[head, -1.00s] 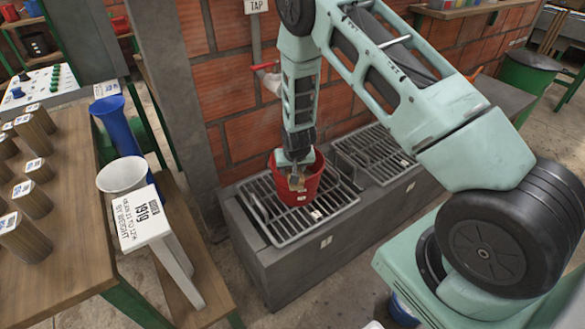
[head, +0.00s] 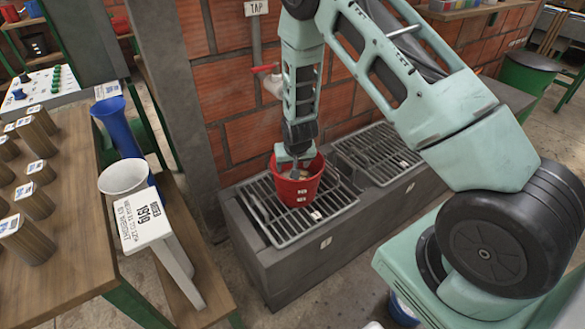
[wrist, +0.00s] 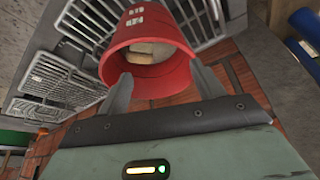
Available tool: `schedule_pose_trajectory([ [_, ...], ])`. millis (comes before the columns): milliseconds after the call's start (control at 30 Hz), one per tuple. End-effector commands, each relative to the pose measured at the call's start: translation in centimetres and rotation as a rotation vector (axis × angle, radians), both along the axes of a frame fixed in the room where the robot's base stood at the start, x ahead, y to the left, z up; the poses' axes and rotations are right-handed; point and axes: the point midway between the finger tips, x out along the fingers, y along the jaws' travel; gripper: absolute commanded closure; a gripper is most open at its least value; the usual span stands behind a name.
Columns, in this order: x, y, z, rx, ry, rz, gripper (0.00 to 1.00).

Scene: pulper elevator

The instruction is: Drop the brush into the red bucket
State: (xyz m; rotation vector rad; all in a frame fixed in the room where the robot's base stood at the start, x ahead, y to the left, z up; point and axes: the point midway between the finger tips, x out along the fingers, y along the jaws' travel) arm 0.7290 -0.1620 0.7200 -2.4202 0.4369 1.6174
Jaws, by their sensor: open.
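The red bucket (head: 299,190) stands upright on the metal grate, in the middle of the head view. In the wrist view the red bucket (wrist: 150,75) shows with its mouth towards the camera. Inside it is a pale tan piece, which looks like the brush (wrist: 140,47); the rest of it is hidden. My gripper (head: 294,165) is at the bucket's mouth, pointing down. In the wrist view its two fingers (wrist: 163,85) are spread apart with nothing between them, and the brush lies apart from them in the bucket.
The grate (head: 262,213) sits on a low grey stone base, with a second grate to the right. A brick wall with a red-handled tap (head: 268,70) is close behind my arm. A wooden table (head: 65,240) with several cylinders and a white cup (head: 123,177) are at left.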

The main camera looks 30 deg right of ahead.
Motion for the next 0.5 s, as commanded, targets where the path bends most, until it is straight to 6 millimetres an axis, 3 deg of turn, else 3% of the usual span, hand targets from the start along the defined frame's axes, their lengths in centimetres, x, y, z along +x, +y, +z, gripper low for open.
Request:
schedule_pose_trajectory([
  [200,-1.6,0.7,4.6,-0.001,-0.004,0.001,0.33],
  [500,-3.2,1.1,8.2,-0.001,-0.001,0.0,0.33],
])
